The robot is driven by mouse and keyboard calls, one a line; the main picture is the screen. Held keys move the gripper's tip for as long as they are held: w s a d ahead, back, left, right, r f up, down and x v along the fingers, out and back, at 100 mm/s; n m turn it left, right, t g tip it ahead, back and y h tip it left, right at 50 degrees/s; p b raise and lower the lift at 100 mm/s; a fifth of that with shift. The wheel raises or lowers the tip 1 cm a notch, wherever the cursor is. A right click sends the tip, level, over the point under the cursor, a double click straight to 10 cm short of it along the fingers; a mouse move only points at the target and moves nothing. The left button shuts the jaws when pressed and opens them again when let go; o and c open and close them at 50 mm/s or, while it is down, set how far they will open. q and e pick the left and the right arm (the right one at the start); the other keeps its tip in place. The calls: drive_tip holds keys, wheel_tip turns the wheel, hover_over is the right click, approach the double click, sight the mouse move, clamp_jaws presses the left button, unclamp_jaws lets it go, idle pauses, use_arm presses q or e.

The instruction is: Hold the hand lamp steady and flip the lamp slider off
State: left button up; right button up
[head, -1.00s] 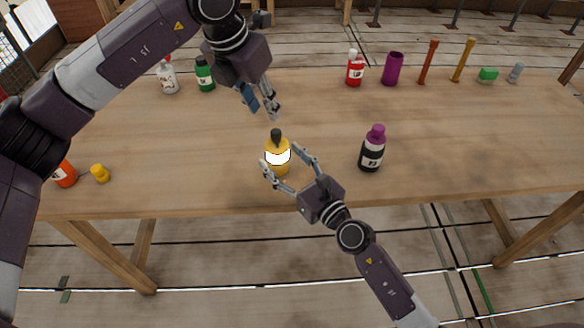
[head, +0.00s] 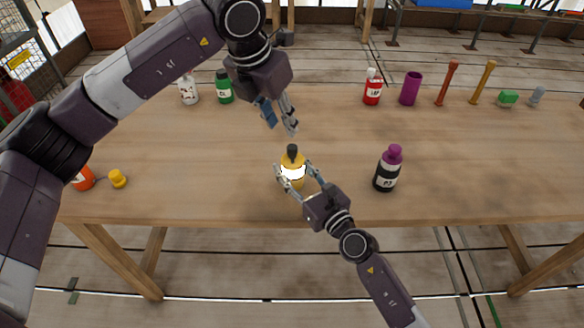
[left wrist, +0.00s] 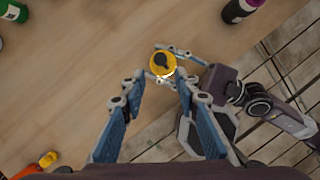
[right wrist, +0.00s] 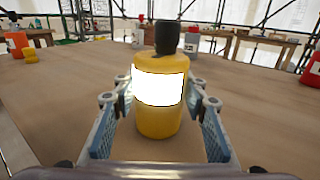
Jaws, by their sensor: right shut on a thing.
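The hand lamp (head: 291,183) is a yellow cylinder with a bright white glowing band and a dark top piece (head: 292,150). It stands upright near the table's front edge. My right gripper (head: 296,173) is shut on the lamp, with one finger on each side of its body; the lamp fills the middle of the right wrist view (right wrist: 158,122). My left gripper (head: 280,126) is open and empty, pointing down above and behind the lamp. In the left wrist view the lamp's top (left wrist: 162,64) shows beyond the open fingers (left wrist: 155,105). I cannot clearly make out the slider.
A purple-capped dark bottle (head: 387,170) stands right of the lamp. An orange container (head: 83,180) and a yellow piece (head: 118,178) lie at the left. Red bottle (head: 373,90), purple cup (head: 410,88) and green bottle (head: 224,88) stand at the back. The table (head: 200,160) around the lamp is clear.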

use_arm(q)
drive_tip(key=shift+c, duration=1.2)
drive_tip(key=shift+s+d+f, duration=0.1)
drive_tip(key=shift+s+f, duration=0.15)
drive_tip(key=shift+c, duration=1.3)
drive_tip(key=s+f+n+g+h, duration=0.1)
drive_tip(key=s, duration=0.1)
drive_tip(key=s+d+f+n+g+h, duration=0.1)
drive_tip(key=s+f, duration=0.1)
drive_tip(key=s+d+f+n+g+h, duration=0.1)
drive_tip(key=s+n+g, duration=0.1)
drive_tip(key=shift+s+f, duration=0.3)
drive_tip(key=shift+f, duration=0.05)
clamp_jaws()
drive_tip(key=s+d+r+n+g+h, duration=0.2)
drive_tip(key=s+n+g+h, duration=0.2)
drive_tip(key=s+n+h, duration=0.55)
drive_tip(key=w+a+f+m+t, duration=0.4)
drive_tip(key=w+a+m+t, duration=0.3)
drive_tip(key=m, duration=1)
drive_tip(key=w+a+f+m+t, duration=0.4)
drive_tip(key=w+a+m+t, duration=0.4)
drive_tip(key=m, duration=1)
drive_tip(key=shift+w+a, duration=0.9)
drive_tip(key=shift+a, duration=0.15)
